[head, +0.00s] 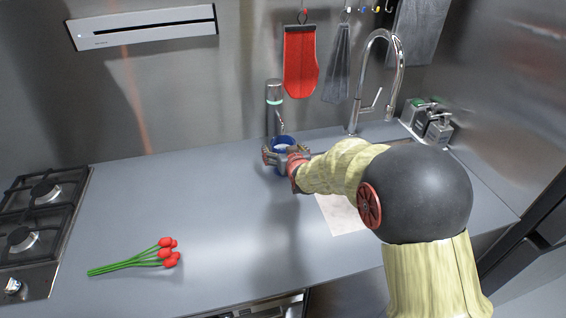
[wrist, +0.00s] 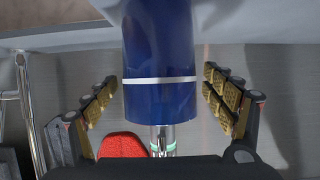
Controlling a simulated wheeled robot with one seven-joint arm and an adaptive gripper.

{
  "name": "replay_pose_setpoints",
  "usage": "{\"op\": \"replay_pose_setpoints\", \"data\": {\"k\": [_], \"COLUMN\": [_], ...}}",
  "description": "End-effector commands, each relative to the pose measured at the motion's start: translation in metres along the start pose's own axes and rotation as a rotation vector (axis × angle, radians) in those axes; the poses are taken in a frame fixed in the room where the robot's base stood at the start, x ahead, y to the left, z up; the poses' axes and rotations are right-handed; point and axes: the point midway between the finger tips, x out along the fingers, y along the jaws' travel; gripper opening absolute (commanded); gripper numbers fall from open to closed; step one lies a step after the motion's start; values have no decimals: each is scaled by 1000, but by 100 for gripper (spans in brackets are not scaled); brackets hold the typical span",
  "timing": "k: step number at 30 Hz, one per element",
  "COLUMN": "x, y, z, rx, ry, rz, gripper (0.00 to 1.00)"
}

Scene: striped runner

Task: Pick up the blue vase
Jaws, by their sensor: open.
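The blue vase (head: 284,143) stands upright on the grey counter, near the back wall, partly hidden by my gripper in the head view. In the wrist view the blue vase (wrist: 160,58) is a dark blue cylinder with a thin white band, and it fills the upper middle. My gripper (head: 283,157) is open around the vase. In the wrist view my gripper's fingers (wrist: 162,97) stand on both sides of the vase, with a visible gap on each side.
A grey and chrome dispenser (head: 274,104) stands just behind the vase. Red tulips (head: 146,257) lie at the front left, beside a gas hob (head: 40,222). The counter's left middle (head: 185,200) is clear.

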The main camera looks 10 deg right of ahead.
Motion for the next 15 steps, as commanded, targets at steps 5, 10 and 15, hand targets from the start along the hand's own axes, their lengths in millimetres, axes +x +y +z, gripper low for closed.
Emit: {"op": "replay_pose_setpoints", "data": {"k": [5, 10, 15], "x": [0, 0, 0], "y": [0, 0, 0], "z": [-1, 0, 0], "rx": [0, 0, 0], "ry": [0, 0, 0], "rz": [0, 0, 0], "gripper": [84, 75, 65]}}
